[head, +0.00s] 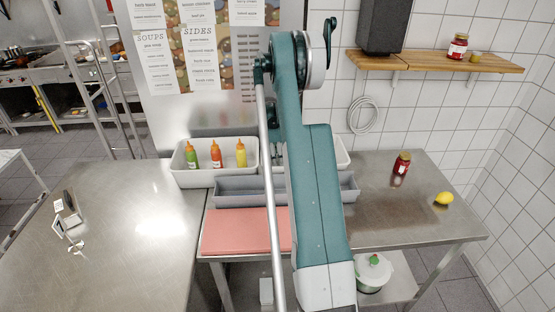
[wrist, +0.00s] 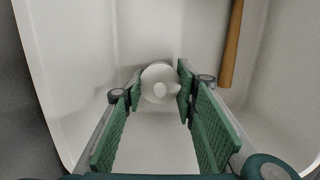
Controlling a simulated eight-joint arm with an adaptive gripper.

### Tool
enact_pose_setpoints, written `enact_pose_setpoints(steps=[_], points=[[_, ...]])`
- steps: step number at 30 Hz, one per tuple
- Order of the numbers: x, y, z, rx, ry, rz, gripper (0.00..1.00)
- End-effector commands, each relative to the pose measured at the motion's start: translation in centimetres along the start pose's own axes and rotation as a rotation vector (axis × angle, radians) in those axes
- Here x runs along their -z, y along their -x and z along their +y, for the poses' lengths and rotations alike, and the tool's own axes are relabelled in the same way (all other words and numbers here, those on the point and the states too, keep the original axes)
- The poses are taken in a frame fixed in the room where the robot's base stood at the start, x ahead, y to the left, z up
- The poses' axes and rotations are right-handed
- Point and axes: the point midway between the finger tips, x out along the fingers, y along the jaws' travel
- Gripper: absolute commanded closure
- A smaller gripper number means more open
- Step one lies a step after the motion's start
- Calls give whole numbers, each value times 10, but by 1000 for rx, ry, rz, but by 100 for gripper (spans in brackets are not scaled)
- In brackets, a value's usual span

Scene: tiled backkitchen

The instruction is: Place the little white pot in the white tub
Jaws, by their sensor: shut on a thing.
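The little white pot (wrist: 160,84) is round and pale, with a small knob-like spot at its middle. In the wrist view it sits between the green-padded fingertips of my gripper (wrist: 160,82), which is shut on it. The white tub (wrist: 85,40) surrounds it in that view, with the pot inside the tub's outline. I cannot tell whether the pot touches the tub's floor. In the head view my arm hides the gripper, the pot and much of this tub (head: 342,153).
A wooden handle (wrist: 232,45) lies in the tub, right of my gripper. Another white tub (head: 188,180) holds several sauce bottles. A grey bin (head: 235,188) and pink board (head: 232,232) stand in front. A red jar (head: 402,163) and lemon (head: 443,198) are at right.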

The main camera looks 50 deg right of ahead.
Motion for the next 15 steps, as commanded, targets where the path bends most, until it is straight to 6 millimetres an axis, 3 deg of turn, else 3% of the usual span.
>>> enact_pose_setpoints(steps=[14, 15], points=[[1, -6, 0, 0, 0, 0, 100], [1, -6, 0, 0, 0, 0, 68]])
